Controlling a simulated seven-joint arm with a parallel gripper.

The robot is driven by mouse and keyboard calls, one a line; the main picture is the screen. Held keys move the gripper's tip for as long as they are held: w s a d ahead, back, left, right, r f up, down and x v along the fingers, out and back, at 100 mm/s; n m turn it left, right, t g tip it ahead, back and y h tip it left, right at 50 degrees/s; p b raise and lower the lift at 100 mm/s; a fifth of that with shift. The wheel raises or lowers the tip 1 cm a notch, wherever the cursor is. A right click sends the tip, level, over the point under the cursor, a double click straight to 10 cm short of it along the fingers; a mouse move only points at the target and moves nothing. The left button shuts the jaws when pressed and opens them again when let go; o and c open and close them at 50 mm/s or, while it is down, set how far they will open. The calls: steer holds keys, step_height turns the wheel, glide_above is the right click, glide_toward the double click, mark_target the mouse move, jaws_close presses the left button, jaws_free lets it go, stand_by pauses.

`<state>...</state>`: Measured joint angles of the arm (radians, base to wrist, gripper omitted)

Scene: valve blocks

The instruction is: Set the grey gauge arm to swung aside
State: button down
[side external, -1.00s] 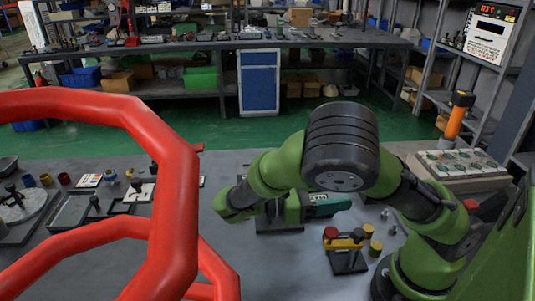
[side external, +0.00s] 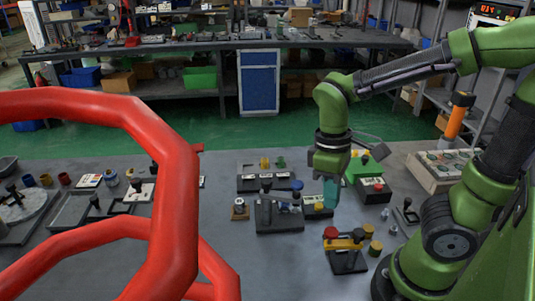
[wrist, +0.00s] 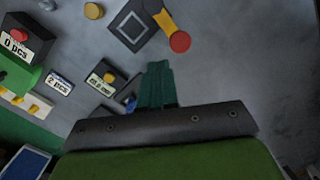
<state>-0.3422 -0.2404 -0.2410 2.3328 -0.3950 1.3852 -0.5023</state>
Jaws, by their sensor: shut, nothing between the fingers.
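My gripper (side external: 331,192) points down over the right part of the bench, with its teal fingers shut and empty. In the wrist view the fingers (wrist: 157,85) show pressed together. Just left of it in the side view is a dark valve block (side external: 280,216) with a black knob and a blue knob. In front is a block with a yellow arm (side external: 346,244) and a red knob; the yellow arm also shows in the wrist view (wrist: 163,20). I cannot clearly make out which part is the grey gauge arm.
A green box (side external: 362,166) and a red-buttoned counter block (side external: 375,190) stand right of my gripper. Another dark block (side external: 265,183) lies behind. A large red tube frame (side external: 180,190) fills the left foreground. Bare bench lies left of the yellow-armed block.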

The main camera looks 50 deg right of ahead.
steer(key=w+d+r+m+t+y, duration=0.1)
steer(key=w+r+m+t+y, duration=0.1)
steer(key=w+r+m+t, duration=0.45)
steer(key=w+d+r+m+g, duration=0.1)
steer(key=w+d+m+g, duration=0.5)
steer(key=w+d+g, duration=0.35)
steer(key=s+a+f+t, duration=0.1)
steer(key=s+a+f, duration=0.1)
steer(key=f, duration=0.2)
steer(key=s+a+f+y, duration=0.1)
steer(key=s+a+f, duration=0.1)
steer(key=a+f, duration=0.1)
steer(key=shift+a+f+t, duration=0.25)
steer(key=shift+f+t, duration=0.15)
steer(key=shift+f, duration=0.45)
